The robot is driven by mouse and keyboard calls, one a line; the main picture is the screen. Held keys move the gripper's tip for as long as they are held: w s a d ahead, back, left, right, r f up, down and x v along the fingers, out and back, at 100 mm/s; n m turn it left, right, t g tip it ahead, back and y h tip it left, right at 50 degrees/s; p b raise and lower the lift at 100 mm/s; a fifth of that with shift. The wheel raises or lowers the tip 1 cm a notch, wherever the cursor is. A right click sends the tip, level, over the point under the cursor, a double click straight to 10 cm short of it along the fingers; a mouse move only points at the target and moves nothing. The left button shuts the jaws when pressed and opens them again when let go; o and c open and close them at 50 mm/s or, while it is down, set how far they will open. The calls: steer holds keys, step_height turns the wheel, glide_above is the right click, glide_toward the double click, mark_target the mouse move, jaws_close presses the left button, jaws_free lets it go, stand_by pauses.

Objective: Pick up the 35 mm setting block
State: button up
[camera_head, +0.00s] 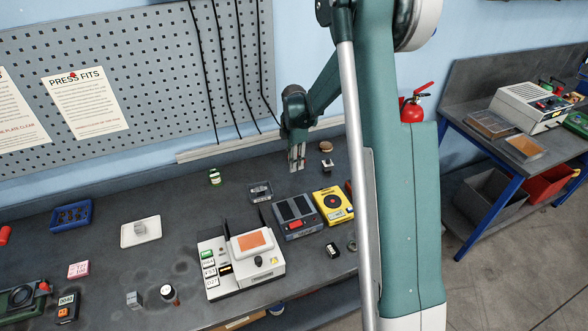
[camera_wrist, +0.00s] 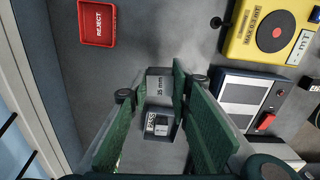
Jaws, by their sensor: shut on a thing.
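My gripper (camera_head: 297,160) is low over the back of the bench in the head view. In the wrist view its green fingers (camera_wrist: 160,88) are closed on the sides of a grey block with a "35 mm" label, the 35 mm setting block (camera_wrist: 161,84). In the head view a grey piece shows between the fingers, partly hidden by them. I cannot tell whether the block is clear of the bench. A small tray marked "PASS" (camera_wrist: 153,122) shows behind the block in the wrist view.
A red "REJECT" tray (camera_wrist: 97,38) lies off to one side. A yellow device (camera_head: 333,206) and a grey device (camera_head: 296,213) stand in front of my gripper. A grey piece (camera_head: 327,164) and a brown round thing (camera_head: 326,147) are close on its right.

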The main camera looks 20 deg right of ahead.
steer(key=shift+r, duration=0.95)
